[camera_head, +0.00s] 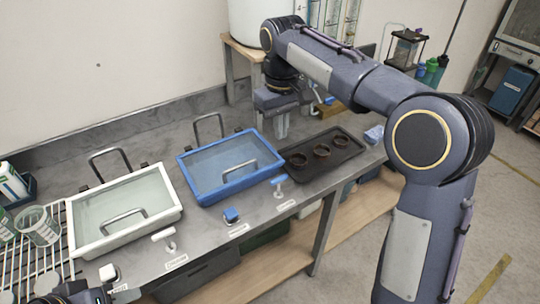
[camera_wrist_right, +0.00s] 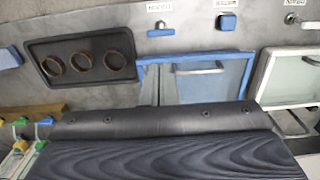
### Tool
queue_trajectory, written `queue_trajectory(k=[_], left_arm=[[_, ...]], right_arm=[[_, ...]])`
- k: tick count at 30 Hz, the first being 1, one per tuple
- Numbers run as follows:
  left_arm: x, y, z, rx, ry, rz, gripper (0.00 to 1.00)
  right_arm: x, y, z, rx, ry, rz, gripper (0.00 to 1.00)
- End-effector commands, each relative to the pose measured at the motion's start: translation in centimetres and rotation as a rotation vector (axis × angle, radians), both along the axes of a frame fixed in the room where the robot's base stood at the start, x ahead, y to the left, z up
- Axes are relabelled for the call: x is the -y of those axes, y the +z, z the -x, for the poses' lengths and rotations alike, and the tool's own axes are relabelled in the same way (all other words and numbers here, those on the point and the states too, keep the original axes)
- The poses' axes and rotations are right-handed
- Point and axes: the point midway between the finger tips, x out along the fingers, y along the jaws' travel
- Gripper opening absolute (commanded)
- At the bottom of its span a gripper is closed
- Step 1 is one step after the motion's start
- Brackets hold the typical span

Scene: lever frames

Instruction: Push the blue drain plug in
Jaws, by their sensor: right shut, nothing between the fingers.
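A square blue knob (camera_head: 231,215), which looks like the blue drain plug, sits on the counter in front of the blue-rimmed basin (camera_head: 187,174), behind a small label. It also shows at the top of the right wrist view (camera_wrist_right: 228,22). I cannot tell how far it stands out. My right gripper (camera_head: 281,137) points down, shut and empty, near the back right corner of the blue basin, well away from the knob. Its fingertips do not show in the wrist view. Part of my left gripper (camera_head: 90,295) shows at the bottom left; its fingers are unclear.
A blue T-shaped handle (camera_head: 279,180) stands right of the knob. A white T-shaped handle (camera_head: 164,237) and a white knob (camera_head: 108,272) stand by the white basin (camera_head: 77,232). A dark tray (camera_head: 340,168) with three brown rings lies at the right.

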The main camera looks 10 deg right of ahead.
Motion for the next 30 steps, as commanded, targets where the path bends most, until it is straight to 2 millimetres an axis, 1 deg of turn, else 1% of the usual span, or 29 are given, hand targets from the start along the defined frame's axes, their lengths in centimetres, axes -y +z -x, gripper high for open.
queue_trajectory(k=[5, 15, 18, 21, 24, 30], left_arm=[[0.0, -0.3, 0.0, 0.000, 0.000, 0.000, 0.36], [0.0, -0.4, 0.0, 0.000, 0.000, 0.000, 0.36], [0.0, -0.2, 0.0, 0.000, 0.000, 0.000, 0.36], [0.0, -0.1, 0.0, 0.000, 0.000, 0.000, 0.36], [0.0, 0.0, 0.0, 0.000, 0.000, 0.000, 0.36], [0.0, 0.0, 0.0, 0.000, 0.000, 0.000, 0.36]], right_arm=[[0.1, -2.1, 0.0, -0.003, 0.000, 0.001, 0.00], [0.1, -9.3, 0.1, -0.004, 0.000, 0.000, 0.00], [0.1, -11.0, 0.1, -0.004, -0.001, 0.000, 0.00], [0.1, -12.3, 0.1, -0.002, -0.001, 0.000, 0.00], [0.1, -13.2, 0.1, 0.000, -0.001, -0.001, 0.00], [0.1, -13.8, 0.1, 0.001, -0.002, -0.001, 0.00]])
